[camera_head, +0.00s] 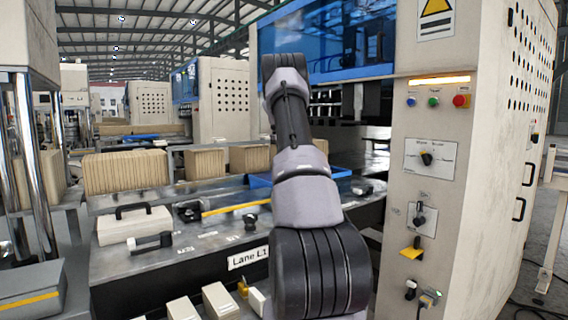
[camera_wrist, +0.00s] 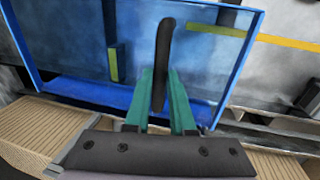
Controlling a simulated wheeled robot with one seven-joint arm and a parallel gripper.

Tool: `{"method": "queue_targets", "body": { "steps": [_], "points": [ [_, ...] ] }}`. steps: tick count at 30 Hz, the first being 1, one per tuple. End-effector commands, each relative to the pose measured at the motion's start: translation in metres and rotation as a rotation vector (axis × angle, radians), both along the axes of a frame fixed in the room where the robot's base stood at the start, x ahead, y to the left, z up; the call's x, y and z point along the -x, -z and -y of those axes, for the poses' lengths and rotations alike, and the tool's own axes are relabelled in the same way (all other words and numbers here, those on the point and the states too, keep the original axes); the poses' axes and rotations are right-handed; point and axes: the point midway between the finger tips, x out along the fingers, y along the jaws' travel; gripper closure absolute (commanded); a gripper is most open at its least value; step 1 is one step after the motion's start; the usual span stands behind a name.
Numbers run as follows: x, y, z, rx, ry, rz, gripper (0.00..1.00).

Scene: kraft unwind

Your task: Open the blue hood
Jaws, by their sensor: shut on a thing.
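A dark upright bar handle (camera_wrist: 166,45) stands in front of the panel. My gripper (camera_wrist: 160,82) has its two green fingers on either side of this handle and is shut on it.
A control cabinet (camera_head: 430,210) with buttons, knobs and a lit strip stands right of my arm.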

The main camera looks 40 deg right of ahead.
Motion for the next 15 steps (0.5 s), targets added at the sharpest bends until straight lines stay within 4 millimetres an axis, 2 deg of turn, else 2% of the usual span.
{"method": "queue_targets", "body": {
  "steps": [1,2,3,4,15],
  "points": [
    [-0.0004,-0.0009,0.0001,0.001,0.0,0.002,1.0],
    [-0.0004,-0.0009,0.0,0.001,0.0,0.002,0.66],
    [-0.0004,-0.0009,-0.0001,0.001,0.0,0.002,0.51],
    [-0.0004,-0.0008,-0.0001,0.001,0.0,0.002,0.48],
    [-0.0004,-0.0049,-0.0012,0.001,0.0,0.001,0.48]
  ]
}}
